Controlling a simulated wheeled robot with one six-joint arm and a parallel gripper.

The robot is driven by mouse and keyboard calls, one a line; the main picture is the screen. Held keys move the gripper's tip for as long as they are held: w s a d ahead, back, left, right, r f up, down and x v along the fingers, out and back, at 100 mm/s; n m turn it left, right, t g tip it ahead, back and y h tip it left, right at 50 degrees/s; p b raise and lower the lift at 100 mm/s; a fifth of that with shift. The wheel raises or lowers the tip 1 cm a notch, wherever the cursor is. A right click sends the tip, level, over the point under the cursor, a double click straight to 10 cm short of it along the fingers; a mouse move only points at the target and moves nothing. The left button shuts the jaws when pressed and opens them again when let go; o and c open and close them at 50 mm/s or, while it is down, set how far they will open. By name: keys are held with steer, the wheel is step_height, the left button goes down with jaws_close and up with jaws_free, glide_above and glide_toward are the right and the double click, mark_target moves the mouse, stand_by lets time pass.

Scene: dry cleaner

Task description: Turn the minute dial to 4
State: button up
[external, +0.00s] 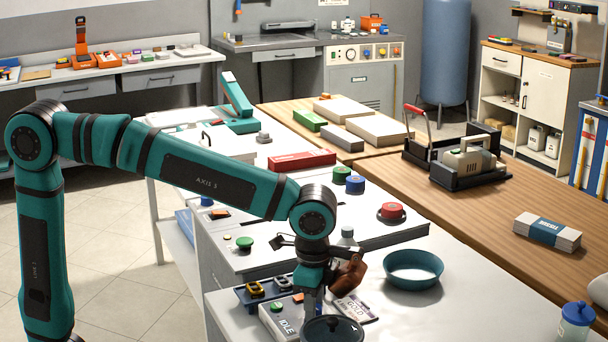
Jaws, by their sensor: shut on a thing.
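My gripper (314,307) points down at the front edge of the worktop, low over the right side of a light grey control box (272,322). The box has a green button and a display reading IDLE. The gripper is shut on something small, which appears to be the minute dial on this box. The dial itself is hidden behind the fingers, so its setting cannot be read. A dark round dish-like thing (332,333) stands in front of the fingers, cut by the lower picture edge.
A dark tray (245,297) with small parts lies behind the box. A brown object (348,274) and a printed card (354,309) are close right of my gripper. A teal bowl (413,283) and a blue-lidded jar (576,321) stand further right, with clear worktop between.

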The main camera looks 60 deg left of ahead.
steer(key=shift+m, duration=2)
steer(key=o, duration=1)
steer(key=r, duration=1.7)
steer(key=shift+s+d+r, duration=0.1)
steer(key=shift+s+r, duration=0.1)
steer(key=shift+s, duration=0.1)
